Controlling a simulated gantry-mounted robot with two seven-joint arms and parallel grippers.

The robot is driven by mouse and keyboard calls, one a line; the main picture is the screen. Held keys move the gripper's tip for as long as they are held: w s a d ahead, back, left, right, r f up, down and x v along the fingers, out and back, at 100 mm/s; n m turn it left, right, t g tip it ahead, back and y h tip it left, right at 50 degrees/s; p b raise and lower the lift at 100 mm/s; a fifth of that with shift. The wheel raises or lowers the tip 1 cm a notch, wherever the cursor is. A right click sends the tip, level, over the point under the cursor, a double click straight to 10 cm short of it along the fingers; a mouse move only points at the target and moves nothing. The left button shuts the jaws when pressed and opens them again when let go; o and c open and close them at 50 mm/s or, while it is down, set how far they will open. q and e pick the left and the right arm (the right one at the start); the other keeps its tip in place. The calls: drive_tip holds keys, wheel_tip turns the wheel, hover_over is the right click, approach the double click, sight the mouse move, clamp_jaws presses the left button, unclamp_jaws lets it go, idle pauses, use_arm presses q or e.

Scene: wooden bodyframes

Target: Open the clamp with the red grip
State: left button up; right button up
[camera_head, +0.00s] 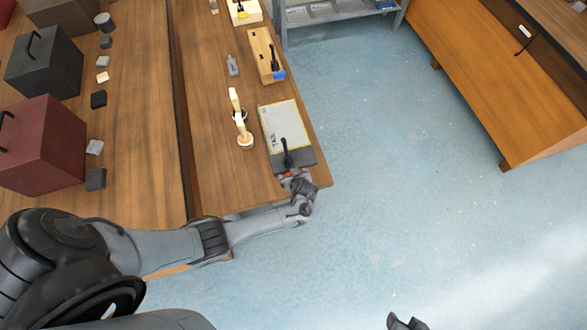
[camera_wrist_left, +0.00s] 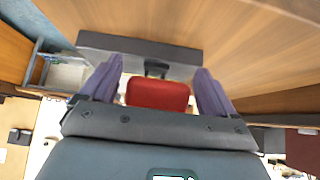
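The clamp's red grip (camera_wrist_left: 158,94) shows in the left wrist view between the two purple-grey fingers of my left gripper (camera_wrist_left: 158,72). The fingers are spread, with a gap visible on each side of the grip. Behind it are a dark part of the clamp and a dark grey base (camera_wrist_left: 188,52). In the head view, the clamp's black lever (camera_head: 286,156) stands up from the dark base (camera_head: 306,157) near the table's edge. My left gripper (camera_head: 288,177) is there at its near side, mostly covering the red grip. A dark piece at the bottom edge may be my right gripper (camera_head: 407,323).
A white sheet with a yellow border (camera_head: 283,125) lies beside the clamp. A wooden figure (camera_head: 240,118) and a wooden block with a blue-gripped clamp (camera_head: 265,55) stand farther back. Dark and maroon boxes (camera_head: 38,147) are at left. The blue floor at right is clear.

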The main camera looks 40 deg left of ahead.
use_arm(q)
drive_tip(key=shift+r, duration=0.1)
drive_tip(key=shift+d+r, duration=0.1)
drive_tip(key=shift+r, duration=0.1)
drive_tip(key=p+v, duration=0.2)
drive_tip(key=v, duration=0.8)
drive_tip(key=shift+p, duration=0.3)
drive_tip(key=shift+s, duration=0.1)
